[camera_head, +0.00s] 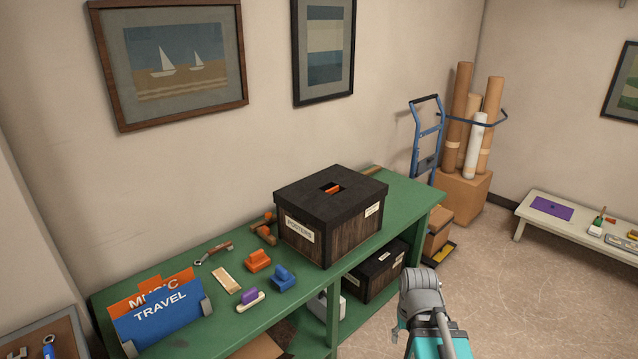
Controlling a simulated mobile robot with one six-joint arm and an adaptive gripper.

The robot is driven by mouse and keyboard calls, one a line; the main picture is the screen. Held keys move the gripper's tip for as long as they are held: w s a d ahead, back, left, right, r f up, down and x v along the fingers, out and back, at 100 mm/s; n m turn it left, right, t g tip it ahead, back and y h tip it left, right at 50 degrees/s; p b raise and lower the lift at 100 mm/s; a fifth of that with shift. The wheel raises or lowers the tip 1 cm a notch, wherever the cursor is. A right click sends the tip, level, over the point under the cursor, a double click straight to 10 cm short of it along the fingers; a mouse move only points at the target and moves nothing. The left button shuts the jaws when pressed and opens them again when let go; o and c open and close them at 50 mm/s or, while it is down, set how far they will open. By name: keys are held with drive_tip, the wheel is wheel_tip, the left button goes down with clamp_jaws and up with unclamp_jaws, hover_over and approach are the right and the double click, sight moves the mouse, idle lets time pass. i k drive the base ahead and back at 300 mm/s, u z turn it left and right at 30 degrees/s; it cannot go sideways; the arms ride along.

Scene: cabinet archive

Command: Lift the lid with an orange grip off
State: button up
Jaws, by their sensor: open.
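A dark wood-patterned box (318,241) stands on the green bench top, with a label reading POSTERS on its front. A black lid (350,180) sits flat on the box. The orange grip (332,188) shows in a dark opening in the middle of the lid. A grey and teal part of my own arm shows at the bottom right, in front of the bench and well apart from the box. I cannot make out my gripper's fingers in this view.
On the green bench (208,258) are orange stamps (258,261), a blue stamp (283,278), a purple-and-white one (249,300) and a blue TRAVEL folder (163,318). A second dark box (374,275) stands on the lower shelf. A blue hand truck (427,140) stands behind. Open floor lies right.

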sight(326, 198)
drive_tip(key=u, duration=0.2)
drive_tip(key=i, duration=1.3)
drive_tip(key=u, duration=0.2)
